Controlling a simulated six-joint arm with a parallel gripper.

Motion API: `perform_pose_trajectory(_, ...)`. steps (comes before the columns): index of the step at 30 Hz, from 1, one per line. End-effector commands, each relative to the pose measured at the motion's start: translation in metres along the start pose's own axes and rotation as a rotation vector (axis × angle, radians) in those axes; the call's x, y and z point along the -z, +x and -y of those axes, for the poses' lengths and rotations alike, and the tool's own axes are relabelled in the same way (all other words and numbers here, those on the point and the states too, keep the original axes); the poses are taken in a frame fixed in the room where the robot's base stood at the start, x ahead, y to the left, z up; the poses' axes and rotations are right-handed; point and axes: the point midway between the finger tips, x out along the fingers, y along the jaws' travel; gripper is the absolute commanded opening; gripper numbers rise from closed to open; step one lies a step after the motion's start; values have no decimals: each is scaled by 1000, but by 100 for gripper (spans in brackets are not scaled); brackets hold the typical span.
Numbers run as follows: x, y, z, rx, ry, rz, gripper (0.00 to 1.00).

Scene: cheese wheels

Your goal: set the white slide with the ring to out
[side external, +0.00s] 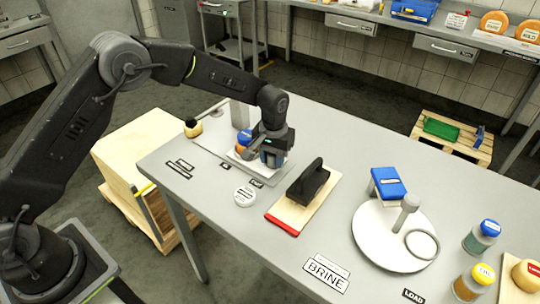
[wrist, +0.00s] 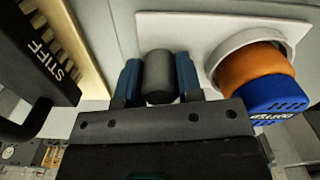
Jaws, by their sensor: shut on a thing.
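The white slide (wrist: 180,28) shows in the wrist view as a flat plate with a raised white ring (wrist: 222,50). An orange piece with a blue top (wrist: 265,80) stands in or against the ring; its base is partly hidden. My gripper (wrist: 158,82) is shut on a dark grey upright knob (wrist: 158,70) beside the ring, with a blue fingertip on each side. In the side view my gripper (side external: 268,158) is low over the grey plate at the table's far left, where it hides most of the slide. The blue and orange piece (side external: 244,139) shows just left of it.
A board with a black handled block (side external: 308,182), marked STIFF in the wrist view, lies close to my gripper. A white puck (side external: 245,196) is in front. A grey post (side external: 239,115) stands behind. A white disc (side external: 372,235) with a ring and blue block is to the right.

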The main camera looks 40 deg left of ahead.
Motion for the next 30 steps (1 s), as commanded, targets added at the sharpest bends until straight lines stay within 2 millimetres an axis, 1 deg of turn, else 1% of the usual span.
perform_pose_trajectory(1,0,-2,-7,-11,4,-7,35)
perform_pose_trajectory(6,0,-2,-6,-10,4,-6,52)
perform_pose_trajectory(9,0,-1,-6,-9,3,-5,59)
perform_pose_trajectory(15,0,-1,-4,-7,2,-4,59)
perform_pose_trajectory(18,0,-6,-4,-7,2,-5,59)
perform_pose_trajectory(20,0,-12,-4,-7,2,-5,59)
perform_pose_trajectory(23,0,-28,-4,-8,2,-7,59)
perform_pose_trajectory(30,0,-83,-4,-9,3,-9,59)
